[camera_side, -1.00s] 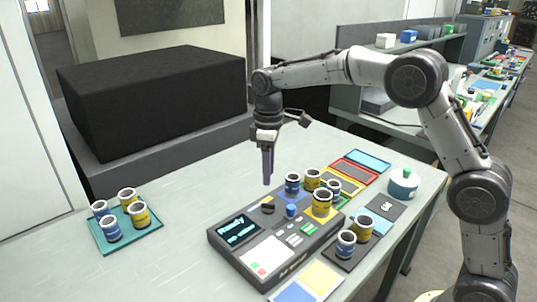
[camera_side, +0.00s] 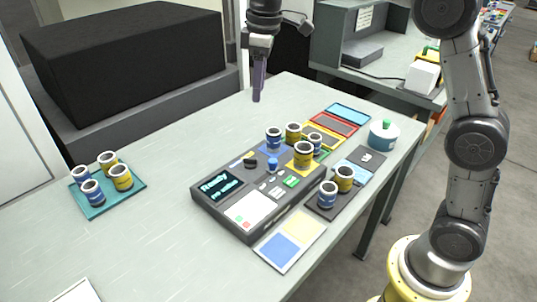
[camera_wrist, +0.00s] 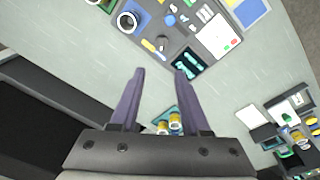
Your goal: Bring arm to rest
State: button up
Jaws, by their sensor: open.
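My gripper (camera_side: 257,84) hangs above the back part of the table, pointing down, clear of everything below it. In the wrist view my gripper (camera_wrist: 157,92) shows two dark fingers spread apart with nothing between them. A grey control console (camera_side: 238,213) with a lit screen stands on the table in front of it. Several blue and yellow cups, such as a yellow cup (camera_side: 303,154) and a blue cup (camera_side: 274,137), stand on the console's far right part.
A teal tray (camera_side: 105,208) with blue and yellow cups is at the left. Two cups stand on a dark pad (camera_side: 325,207) at the right, near a lidded pot (camera_side: 383,136). A large black box (camera_side: 125,60) stands behind the table.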

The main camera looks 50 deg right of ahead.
jog(key=s+d+r+m+t, duration=0.1)
jog(key=s+r, duration=0.2)
jog(key=s, duration=0.5)
jog(key=s+d+r+m+t, duration=0.1)
jog(key=s+r+t, duration=0.15)
jog(key=s, duration=0.65)
jog(key=s+d+f+m, duration=0.1)
jog(key=s+f+m, duration=0.4)
jog(key=s+f, duration=0.6)
jog(key=shift+s+f+t, duration=0.2)
jog(key=shift+s+t, duration=0.15)
jog(key=shift+s, duration=0.45)
